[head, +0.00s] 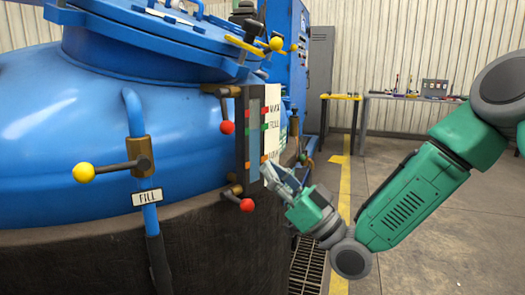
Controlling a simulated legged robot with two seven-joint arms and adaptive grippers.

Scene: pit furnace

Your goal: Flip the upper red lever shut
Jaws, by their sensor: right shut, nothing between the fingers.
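The upper red lever (227,127) sits at the top of the sight gauge (243,135) on the blue tank's side. Its dark handle hangs down from a brass valve and ends in a red ball knob. The lower red lever (247,205) is at the bottom of the gauge, its knob pointing down and right. My right gripper (273,176) is shut and empty. It is beside the gauge's lower end, right of and below the upper lever, apart from that lever's knob. Whether its tips touch the label plate cannot be told. My left gripper is out of view.
The blue tank (65,135) fills the left. A fill pipe with a yellow-knobbed lever (84,172) stands left of the gauge. More yellow knobs (276,43) are on top. A floor grate (307,268) lies below my right gripper. A workbench (410,98) stands far behind.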

